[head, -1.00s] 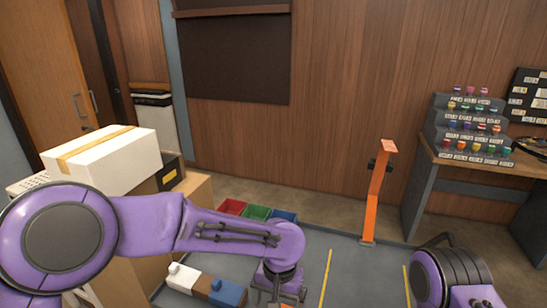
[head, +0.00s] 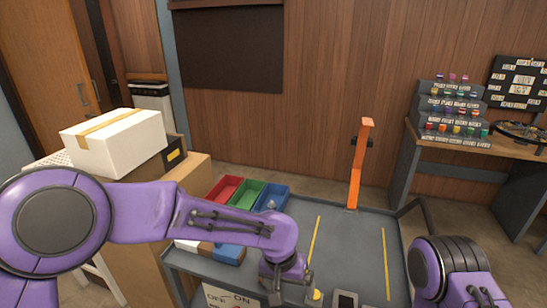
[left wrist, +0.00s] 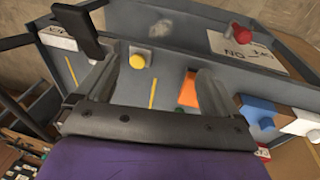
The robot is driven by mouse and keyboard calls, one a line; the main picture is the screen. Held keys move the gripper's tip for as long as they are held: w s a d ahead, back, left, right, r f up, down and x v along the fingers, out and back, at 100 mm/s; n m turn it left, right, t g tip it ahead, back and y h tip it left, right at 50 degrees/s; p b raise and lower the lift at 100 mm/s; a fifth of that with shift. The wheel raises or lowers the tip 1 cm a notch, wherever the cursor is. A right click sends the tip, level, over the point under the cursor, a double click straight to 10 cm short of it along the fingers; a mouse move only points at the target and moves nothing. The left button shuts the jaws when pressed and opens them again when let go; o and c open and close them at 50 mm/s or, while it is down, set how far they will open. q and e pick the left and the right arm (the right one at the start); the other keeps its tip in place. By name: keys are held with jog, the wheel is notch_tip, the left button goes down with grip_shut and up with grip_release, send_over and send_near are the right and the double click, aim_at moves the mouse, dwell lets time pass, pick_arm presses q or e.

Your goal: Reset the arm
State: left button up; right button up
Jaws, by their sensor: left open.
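My left arm reaches in from the left in the head view. Its purple wrist hangs over the front edge of the grey platform (head: 340,255), and the left gripper (head: 290,290) points down there.
Red (head: 223,190), green (head: 246,195) and blue bins (head: 273,198) stand at the platform's back left. An orange post (head: 360,165) rises at its back. An ON/OFF plate (head: 228,298) is on the front. A white box (head: 115,142) is at left, shelves of coloured items (head: 450,110) at right.

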pick_arm(q)
jog(key=s+a+f+n+t+b, duration=0.1)
jog(key=s+a+f+n+t, duration=0.25)
jog(key=a+f, duration=0.45)
jog(key=s+a+f+n+t+b, duration=0.15)
jog(key=a+f+n, duration=0.35)
jog(key=f, duration=0.5)
jog(key=s+a+f+n+g+y+b, duration=0.1)
jog(key=s+a+f, duration=0.3)
jog(key=s+a, duration=0.6)
jog(key=s+a+f+n+g+y+b, duration=0.1)
jog(key=s+a+f+y, duration=0.3)
jog(key=s+a, duration=0.7)
jog(key=shift+s+f, duration=0.55)
jog(key=shift+s, duration=0.05)
